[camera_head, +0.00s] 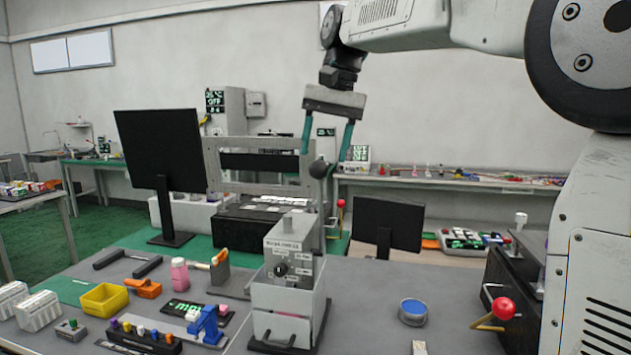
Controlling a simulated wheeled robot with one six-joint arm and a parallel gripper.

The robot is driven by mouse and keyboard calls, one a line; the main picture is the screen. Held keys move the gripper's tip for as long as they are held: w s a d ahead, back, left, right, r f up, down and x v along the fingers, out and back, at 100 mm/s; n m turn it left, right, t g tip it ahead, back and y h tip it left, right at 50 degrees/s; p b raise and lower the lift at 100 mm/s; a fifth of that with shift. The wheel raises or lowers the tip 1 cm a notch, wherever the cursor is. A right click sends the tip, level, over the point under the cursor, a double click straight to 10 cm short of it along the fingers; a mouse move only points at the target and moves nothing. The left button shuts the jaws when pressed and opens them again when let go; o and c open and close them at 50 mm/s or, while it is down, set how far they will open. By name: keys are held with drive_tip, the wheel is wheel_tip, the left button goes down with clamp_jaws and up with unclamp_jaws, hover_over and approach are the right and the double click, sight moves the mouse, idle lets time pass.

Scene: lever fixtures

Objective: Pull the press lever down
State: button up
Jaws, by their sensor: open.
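My gripper (325,157) hangs from above with its two teal fingers spread open. A dark round knob (319,169) shows between and just below the fingertips; whether they touch it cannot be told. The knob is at the right side of a grey press-like frame (212,160), and it looks like the end of the press lever. Its arm is mostly hidden. A smaller red knob (341,203) on an upright rod stands just below and right of it.
A grey box fixture (290,290) stands in front of the frame. A red-knobbed lever (503,308) is at the right. Monitors (160,145) and (388,222) flank the frame. A blue round tin (412,310) lies on the bench. Small tools crowd the left.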

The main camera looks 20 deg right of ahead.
sight(316, 179)
drive_tip(key=shift+w+f, duration=0.1)
drive_tip(key=shift+w, duration=0.25)
drive_tip(key=f, duration=0.2)
drive_tip(key=a+f, duration=0.1)
drive_tip(key=f, duration=0.4)
drive_tip(key=shift+w+a+f, duration=0.1)
drive_tip(key=shift+w+a, duration=0.15)
drive_tip(key=shift+s, duration=0.1)
clamp_jaws()
